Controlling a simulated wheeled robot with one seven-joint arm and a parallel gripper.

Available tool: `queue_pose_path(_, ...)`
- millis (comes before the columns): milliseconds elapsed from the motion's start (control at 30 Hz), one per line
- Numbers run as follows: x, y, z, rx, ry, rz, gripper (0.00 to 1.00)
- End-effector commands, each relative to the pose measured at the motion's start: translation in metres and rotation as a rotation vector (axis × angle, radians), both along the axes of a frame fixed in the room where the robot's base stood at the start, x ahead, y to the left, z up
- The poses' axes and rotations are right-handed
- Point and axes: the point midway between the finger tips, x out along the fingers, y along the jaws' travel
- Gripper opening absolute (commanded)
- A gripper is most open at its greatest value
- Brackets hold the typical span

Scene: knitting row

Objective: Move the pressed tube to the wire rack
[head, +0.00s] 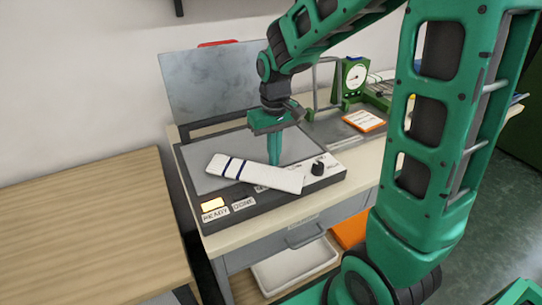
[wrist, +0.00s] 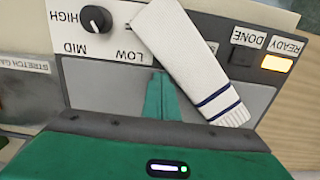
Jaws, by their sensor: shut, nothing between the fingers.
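The tube (head: 253,173) is a flat white knitted piece with dark blue stripes near one end. It lies slantwise on the press (head: 192,183), across the grey plate and the front control panel. In the wrist view the tube (wrist: 188,55) extends over the panel beside the fingers. My gripper (head: 275,162) is shut and empty, pointing down over the plate just behind the tube. Its fingers also show in the wrist view (wrist: 160,95), close to the tube's edge; I cannot tell whether they touch it. I cannot make out a wire rack for certain.
The press lid (head: 220,85) stands open behind. The READY lamp (head: 213,204) glows orange; the DONE lamp is dark. A green dial gauge (head: 354,77) stands to the right. A bare wooden table (head: 85,235) is at left. A white tray (head: 295,266) sits below.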

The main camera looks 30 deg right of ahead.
Motion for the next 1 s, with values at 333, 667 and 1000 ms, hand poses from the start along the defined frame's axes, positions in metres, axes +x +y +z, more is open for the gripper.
queue_pose_path(333,0.002,0.000,0.040,0.000,-0.005,0.000,0.00)
queue_pose_path(667,0.002,0.000,0.090,0.000,-0.002,0.001,0.00)
queue_pose_path(1000,0.001,0.001,0.099,0.000,0.001,0.001,0.00)
